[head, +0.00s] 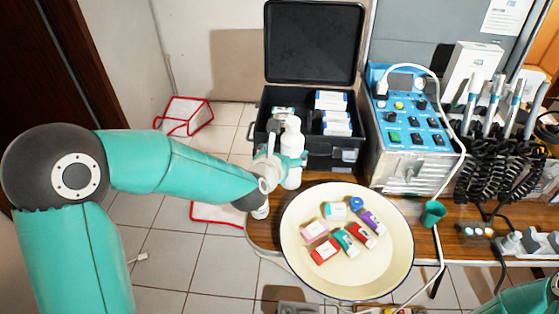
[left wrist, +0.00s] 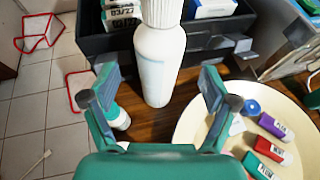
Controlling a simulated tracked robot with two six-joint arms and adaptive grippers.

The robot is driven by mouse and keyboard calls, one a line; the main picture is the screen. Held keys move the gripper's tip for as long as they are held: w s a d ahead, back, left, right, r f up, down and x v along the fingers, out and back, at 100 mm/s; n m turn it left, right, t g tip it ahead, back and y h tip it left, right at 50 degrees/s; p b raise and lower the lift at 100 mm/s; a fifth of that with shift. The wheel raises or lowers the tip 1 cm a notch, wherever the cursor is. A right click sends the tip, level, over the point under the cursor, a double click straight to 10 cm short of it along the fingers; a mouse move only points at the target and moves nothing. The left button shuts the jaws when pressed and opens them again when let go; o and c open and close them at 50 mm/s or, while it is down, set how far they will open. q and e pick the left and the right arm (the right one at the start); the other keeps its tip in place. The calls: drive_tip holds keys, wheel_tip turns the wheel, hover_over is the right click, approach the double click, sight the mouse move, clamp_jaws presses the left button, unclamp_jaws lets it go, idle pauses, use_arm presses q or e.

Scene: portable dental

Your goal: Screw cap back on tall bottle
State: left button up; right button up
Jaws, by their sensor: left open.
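The tall white bottle (head: 291,160) stands upright at the table's left end, in front of the black case. In the left wrist view the bottle (left wrist: 158,65) shows a ribbed white top (left wrist: 162,12), which looks like a cap sitting on it; whether it is screwed tight I cannot tell. My left gripper (head: 277,166) is at the bottle's left side. In its wrist view the left gripper (left wrist: 157,82) is open, with the bottle ahead between its fingers; contact is not clear. My right gripper is out of view.
A smaller bottle with a green label (left wrist: 116,114) stands close to the left finger. A cream round tray (head: 300,250) holds several small boxes and a blue round piece (head: 356,203). The open black case (head: 345,155) and blue control unit (head: 410,120) stand behind.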

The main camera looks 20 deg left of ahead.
use_arm(q)
drive_tip(key=v, duration=0.5)
drive_tip(key=shift+s+r, duration=0.1)
drive_tip(key=shift+s, duration=0.15)
